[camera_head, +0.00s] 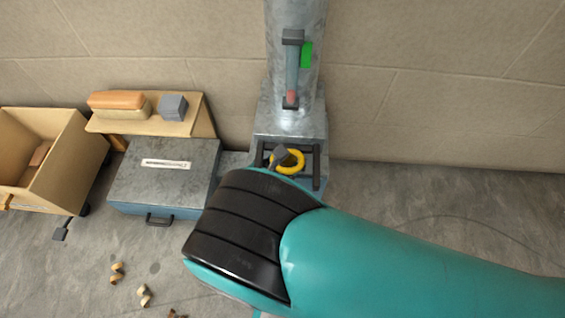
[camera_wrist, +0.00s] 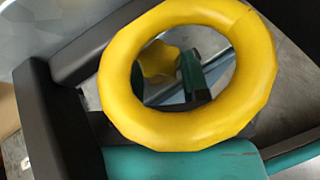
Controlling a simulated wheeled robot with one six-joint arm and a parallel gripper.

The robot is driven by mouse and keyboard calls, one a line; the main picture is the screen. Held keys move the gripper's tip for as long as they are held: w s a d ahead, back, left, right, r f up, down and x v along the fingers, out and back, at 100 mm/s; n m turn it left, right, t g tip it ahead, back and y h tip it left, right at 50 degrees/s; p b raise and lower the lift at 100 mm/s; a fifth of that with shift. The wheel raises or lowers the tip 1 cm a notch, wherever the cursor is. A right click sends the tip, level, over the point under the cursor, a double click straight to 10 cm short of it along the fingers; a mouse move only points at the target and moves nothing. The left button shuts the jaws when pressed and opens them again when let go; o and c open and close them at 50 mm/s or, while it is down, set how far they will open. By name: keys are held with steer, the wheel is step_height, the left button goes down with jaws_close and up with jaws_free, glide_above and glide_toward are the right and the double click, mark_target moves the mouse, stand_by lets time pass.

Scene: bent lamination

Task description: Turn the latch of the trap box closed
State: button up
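A metal trap box (camera_head: 290,120) stands at the foot of a grey column against the wall. Dark bars (camera_head: 316,165) form a frame low on its front. A yellow ring (camera_head: 291,163) shows at the frame, beside a small grey block (camera_head: 279,155). In the wrist view the yellow ring (camera_wrist: 118,80) is large and close, with dark bars (camera_wrist: 50,125) at its left and a yellow knob (camera_wrist: 158,62) behind its opening. I cannot tell which part is the latch.
At left are a grey case (camera_head: 165,180), a wooden stand (camera_head: 195,115) holding blocks, and an open wooden box (camera_head: 60,180). Wood curls (camera_head: 145,295) lie on the floor. The floor at right is clear.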

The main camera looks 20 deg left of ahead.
steer(key=c, duration=0.3)
steer(key=b, duration=0.1)
steer(key=m+h+b, duration=0.1)
steer(key=b, duration=0.1)
steer(key=shift+w+a+f+h, duration=0.1)
steer(key=shift+a+f+h, duration=0.05)
steer(key=shift+f+h, duration=0.2)
steer(key=shift+a+r+m+g+h+b, duration=0.1)
steer(key=shift+m+g+h+b, duration=0.4)
steer(key=shift+m+h+b, duration=0.4)
steer(key=shift+r, duration=0.2)
steer(key=o, duration=0.9)
steer(key=shift+y, duration=0.25)
steer(key=shift+r, duration=0.15)
